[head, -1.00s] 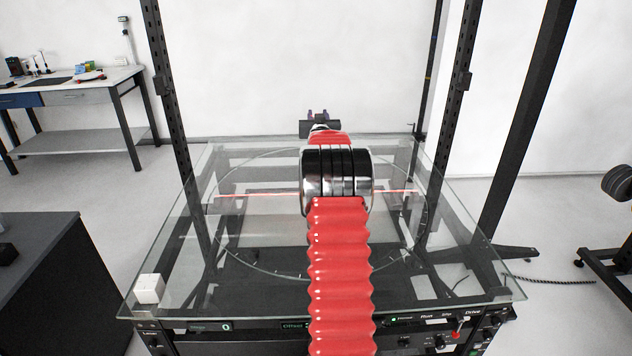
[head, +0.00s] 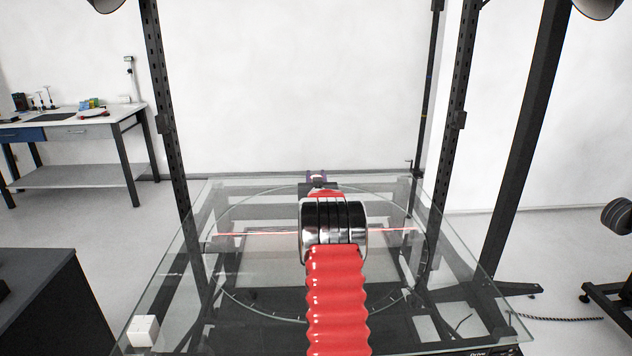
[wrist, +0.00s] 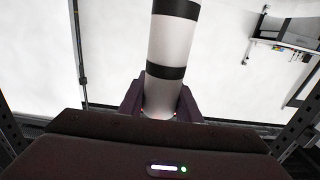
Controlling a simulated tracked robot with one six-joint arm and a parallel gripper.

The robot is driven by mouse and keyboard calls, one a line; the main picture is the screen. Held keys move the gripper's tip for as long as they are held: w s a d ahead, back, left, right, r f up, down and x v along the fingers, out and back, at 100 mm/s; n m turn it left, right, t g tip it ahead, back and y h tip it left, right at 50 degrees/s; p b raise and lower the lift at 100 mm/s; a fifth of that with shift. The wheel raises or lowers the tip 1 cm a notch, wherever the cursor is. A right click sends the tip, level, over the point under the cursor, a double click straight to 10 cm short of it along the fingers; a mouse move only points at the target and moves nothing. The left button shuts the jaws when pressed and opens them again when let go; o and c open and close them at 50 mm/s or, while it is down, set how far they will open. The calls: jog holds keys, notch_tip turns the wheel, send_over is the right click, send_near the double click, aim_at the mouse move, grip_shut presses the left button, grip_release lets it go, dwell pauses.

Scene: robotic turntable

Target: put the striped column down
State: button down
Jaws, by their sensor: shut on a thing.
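The striped column (wrist: 172,48), white with black bands, stands between the two dark fingers of my gripper (wrist: 160,98) in the wrist view. My gripper is shut on it near one end, and the other end runs out of the top of the picture. In the head view my gripper (head: 318,182) shows small beyond my red arm, near the far edge of the glass turntable table (head: 180,300). The column cannot be made out there, so its height above the glass cannot be told.
A white cube (head: 142,331) sits on the glass near the front left corner. Dark upright posts (head: 176,140) frame the table on both sides. A workbench (head: 70,130) with small items stands at the back left, and a dark cabinet (head: 40,300) at the near left.

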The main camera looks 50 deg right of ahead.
jog(key=shift+f, duration=0.9)
jog(key=c, duration=1.3)
grip_release()
jog(key=shift+a, duration=0.1)
jog(key=v, duration=1.2)
jog(key=shift+r, duration=0.2)
